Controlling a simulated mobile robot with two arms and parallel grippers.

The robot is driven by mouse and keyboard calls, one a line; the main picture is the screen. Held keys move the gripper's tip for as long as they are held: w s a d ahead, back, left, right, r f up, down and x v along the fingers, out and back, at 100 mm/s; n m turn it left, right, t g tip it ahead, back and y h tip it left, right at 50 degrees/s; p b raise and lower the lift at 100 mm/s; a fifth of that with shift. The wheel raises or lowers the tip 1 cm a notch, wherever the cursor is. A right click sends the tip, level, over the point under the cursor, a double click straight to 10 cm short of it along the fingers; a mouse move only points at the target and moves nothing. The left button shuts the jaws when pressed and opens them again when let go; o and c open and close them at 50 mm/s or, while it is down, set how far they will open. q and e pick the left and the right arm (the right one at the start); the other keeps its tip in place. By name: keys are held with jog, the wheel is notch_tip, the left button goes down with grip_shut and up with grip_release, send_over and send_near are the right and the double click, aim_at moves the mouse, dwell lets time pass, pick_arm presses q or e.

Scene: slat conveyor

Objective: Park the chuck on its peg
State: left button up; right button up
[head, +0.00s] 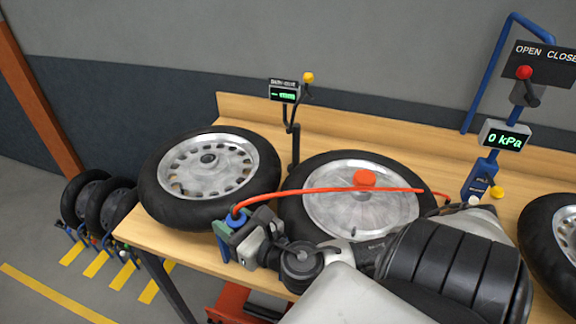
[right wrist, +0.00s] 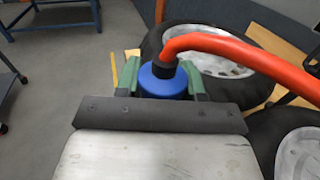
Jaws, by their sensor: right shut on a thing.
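The chuck (right wrist: 163,82) is a blue round body with a black collar, and an orange-red hose (head: 330,190) runs out of its top. My right gripper (head: 237,222) is shut on the chuck, in front of the left wheel near the bench's front edge. In the right wrist view, green fingers (right wrist: 163,80) sit on both sides of the chuck. The chuck's lower end is hidden in that view. I cannot clearly pick out the peg in either view. My left gripper is not in view.
A left wheel (head: 158,205) and a middle wheel (head: 292,215) lie on the wooden bench (head: 165,236), with another wheel (head: 533,222) at right. A gauge post (head: 294,150) stands between the first two. A blue stand with a 0 kPa display (head: 505,137) rises at right.

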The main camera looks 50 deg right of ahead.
jog(key=s+a+f+m+h, duration=0.1)
jog(key=s+a+f, duration=0.1)
jog(key=a, duration=0.4)
jog(key=shift+s+a+f, duration=0.25)
jog(key=shift+f, duration=0.6)
